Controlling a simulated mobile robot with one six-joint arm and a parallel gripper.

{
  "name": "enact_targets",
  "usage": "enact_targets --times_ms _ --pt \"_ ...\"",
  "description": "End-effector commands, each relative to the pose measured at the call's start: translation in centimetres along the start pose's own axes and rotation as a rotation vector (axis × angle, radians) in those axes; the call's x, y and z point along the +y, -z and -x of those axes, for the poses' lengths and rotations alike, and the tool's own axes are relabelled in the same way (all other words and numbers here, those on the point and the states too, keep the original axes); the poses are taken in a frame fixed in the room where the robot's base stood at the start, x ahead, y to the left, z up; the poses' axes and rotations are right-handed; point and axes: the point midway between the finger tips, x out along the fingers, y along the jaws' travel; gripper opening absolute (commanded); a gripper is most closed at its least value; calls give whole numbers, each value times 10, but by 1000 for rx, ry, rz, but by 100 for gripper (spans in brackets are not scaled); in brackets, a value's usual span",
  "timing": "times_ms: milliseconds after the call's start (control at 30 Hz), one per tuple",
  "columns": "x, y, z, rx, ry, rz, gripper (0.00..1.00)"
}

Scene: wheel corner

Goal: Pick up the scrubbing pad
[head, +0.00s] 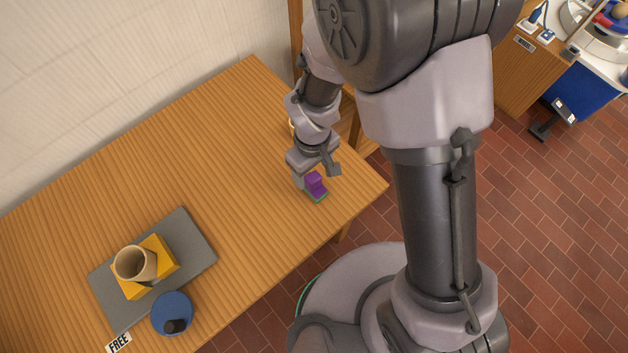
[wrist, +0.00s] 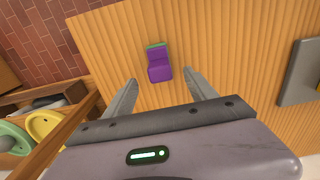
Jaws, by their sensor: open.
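The scrubbing pad (head: 316,187) is a small purple block with a green layer, on the wooden table near its right corner. In the wrist view the scrubbing pad (wrist: 159,66) lies just beyond the fingertips, roughly centred between them. My gripper (head: 315,175) is low over the table right at the pad, and my wrist partly hides the pad in the head view. In the wrist view my gripper (wrist: 161,77) is open, with one finger on each side and nothing held between them.
A grey board (head: 200,240) on the table (head: 190,150) bears a yellow block (head: 160,250) and a tan cup (head: 135,263). A blue round thing with a black knob (head: 172,314) stands beside it. Yellow and green dishes (wrist: 43,125) sit low beside the table. The table around the pad is clear.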

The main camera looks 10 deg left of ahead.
Motion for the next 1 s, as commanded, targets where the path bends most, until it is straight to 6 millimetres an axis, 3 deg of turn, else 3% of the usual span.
enact_targets --times_ms 33,267,467,700,1000 --pt "0 0 -15 -2 1 0 65" --pt "0 0 -37 0 0 -2 65" --pt "-2 -2 -77 -1 1 -2 65" --pt "-2 -1 -77 1 0 -2 64" --pt "-2 -1 -77 1 0 -2 5"
